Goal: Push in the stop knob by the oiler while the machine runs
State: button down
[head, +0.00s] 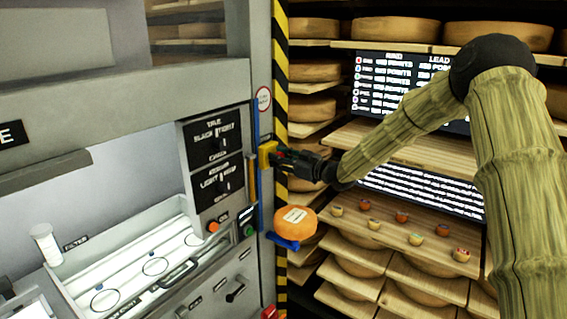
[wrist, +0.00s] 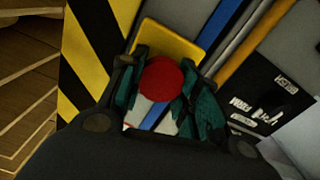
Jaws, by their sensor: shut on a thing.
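A red round knob (wrist: 161,79) sits in front of a yellow box (wrist: 170,45) in the wrist view. The teal fingers of my gripper (wrist: 161,92) are on either side of the knob and shut on it. In the head view my gripper (head: 279,157) reaches from the right to the yellow box (head: 266,156) on the machine's edge post; the knob is hidden there by the fingers. I cannot tell how far the knob is pressed in. The small lettering on the machine is hard to read, so I cannot pick out the oiler.
An orange cheese wheel (head: 295,222) is below my gripper. Cheese shelves (head: 400,160) and small cups stand behind my arm.

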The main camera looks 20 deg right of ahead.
jog(key=shift+r, duration=0.15)
jog(key=c, duration=1.1)
grip_release()
jog(key=shift+o, duration=1)
jog(key=shift+w+a, duration=0.15)
jog(key=shift+w, duration=0.1)
jog(key=v, duration=1.2)
jog(key=shift+f, duration=0.2)
